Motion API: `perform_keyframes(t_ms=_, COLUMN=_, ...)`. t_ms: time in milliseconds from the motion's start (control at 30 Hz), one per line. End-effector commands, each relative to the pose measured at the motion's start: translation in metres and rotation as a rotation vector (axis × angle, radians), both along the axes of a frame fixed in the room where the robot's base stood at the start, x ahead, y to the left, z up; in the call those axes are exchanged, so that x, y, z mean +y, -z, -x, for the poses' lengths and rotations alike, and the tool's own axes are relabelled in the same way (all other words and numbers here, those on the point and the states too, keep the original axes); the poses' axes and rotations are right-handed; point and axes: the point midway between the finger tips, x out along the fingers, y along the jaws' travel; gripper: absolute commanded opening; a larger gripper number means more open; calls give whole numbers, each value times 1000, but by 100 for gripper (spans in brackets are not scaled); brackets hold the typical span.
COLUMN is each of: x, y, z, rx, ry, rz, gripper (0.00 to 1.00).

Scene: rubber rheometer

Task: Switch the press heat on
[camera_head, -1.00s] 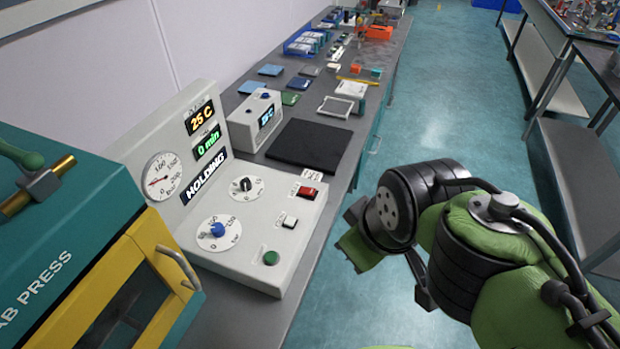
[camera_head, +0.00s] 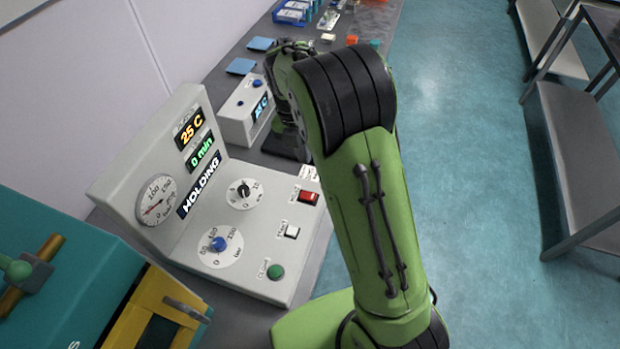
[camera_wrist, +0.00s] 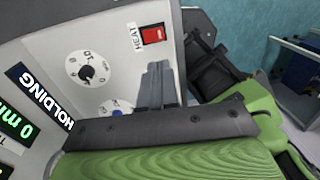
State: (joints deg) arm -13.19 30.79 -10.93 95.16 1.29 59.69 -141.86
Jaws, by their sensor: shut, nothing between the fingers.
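The press control box (camera_head: 262,272) stands on the bench in the head view. Its red heat switch (camera_head: 309,197) sits at the upper right of the sloped panel. My gripper (camera_wrist: 158,68) is shut and empty. Its grey fingertips lie just below the switch in that picture, apart from it in the image; the exact height gap cannot be told. In the head view my arm hides the fingers.
The panel also has a black-knobbed dial (camera_head: 243,190), a blue-knobbed dial (camera_head: 219,244), a white button (camera_head: 291,231) and a green button (camera_head: 275,271). The display reads 25 C and 0 min. A small white instrument (camera_head: 240,112) stands behind. Open floor (camera_head: 470,200) lies right.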

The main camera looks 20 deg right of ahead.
Motion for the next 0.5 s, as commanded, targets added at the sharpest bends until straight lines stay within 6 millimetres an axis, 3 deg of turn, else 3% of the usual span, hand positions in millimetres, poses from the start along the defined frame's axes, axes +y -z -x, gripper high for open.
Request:
perform_keyframes(t_ms=267, x=-1, y=6, z=1, rx=-1, ry=4, rz=0, gripper=0)
perform_keyframes(t_ms=500, x=-6, y=52, z=6, rx=4, ry=5, rz=0, gripper=0)
